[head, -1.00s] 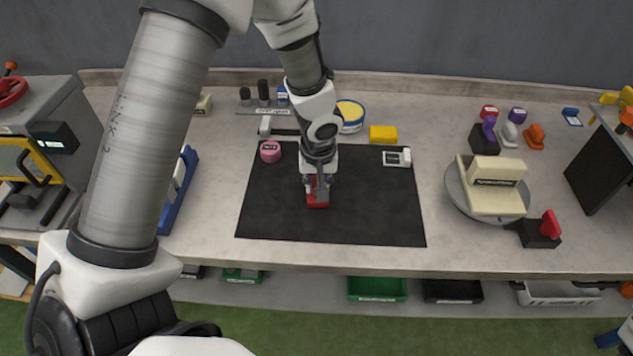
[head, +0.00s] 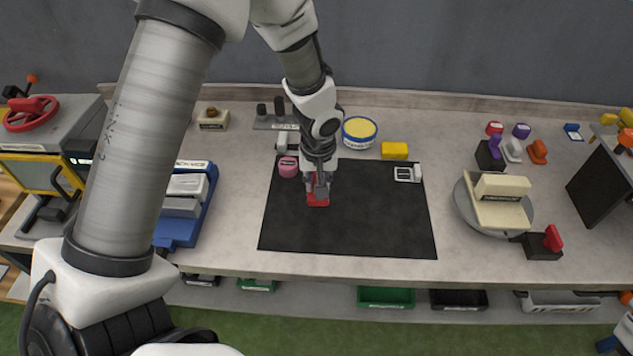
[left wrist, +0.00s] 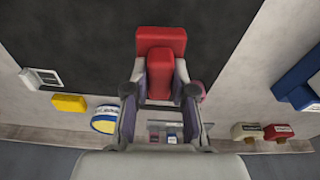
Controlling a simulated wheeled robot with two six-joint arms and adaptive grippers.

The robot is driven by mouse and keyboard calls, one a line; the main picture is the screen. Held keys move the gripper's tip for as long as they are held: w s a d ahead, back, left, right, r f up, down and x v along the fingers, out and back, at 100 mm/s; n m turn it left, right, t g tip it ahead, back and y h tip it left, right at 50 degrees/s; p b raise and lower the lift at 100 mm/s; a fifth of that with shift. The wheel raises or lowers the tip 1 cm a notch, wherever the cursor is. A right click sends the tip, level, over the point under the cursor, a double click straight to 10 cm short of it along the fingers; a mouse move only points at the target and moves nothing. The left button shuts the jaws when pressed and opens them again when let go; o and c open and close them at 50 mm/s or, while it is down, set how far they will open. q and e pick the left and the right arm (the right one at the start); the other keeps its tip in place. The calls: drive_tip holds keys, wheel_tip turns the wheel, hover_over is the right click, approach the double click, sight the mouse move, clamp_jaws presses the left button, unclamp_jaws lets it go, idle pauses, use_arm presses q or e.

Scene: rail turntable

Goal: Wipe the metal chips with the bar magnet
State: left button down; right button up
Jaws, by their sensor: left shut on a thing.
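My left gripper (head: 318,187) is shut on a red block, the bar magnet (head: 318,199), and holds it over the black mat (head: 350,225). The magnet lies left of the mat's middle, toward its back half. In the left wrist view the red magnet (left wrist: 161,45) sits between the fingers (left wrist: 160,95) with the dark mat behind it. I cannot tell whether it touches the mat. No metal chips can be made out on the mat. My right gripper is not in view.
A pink round piece (head: 288,167) is close left of the gripper. A turntable (head: 520,222) is at right, a blue tray (head: 205,215) at left. The front mat is clear.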

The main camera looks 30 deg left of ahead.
use_arm(q)
wheel_tip(320, 180, up, 2)
drive_tip(key=shift+a+p, duration=0.1)
drive_tip(key=shift+p, duration=0.5)
drive_tip(key=shift+r, duration=0.25)
drive_tip(key=shift+f, duration=0.1)
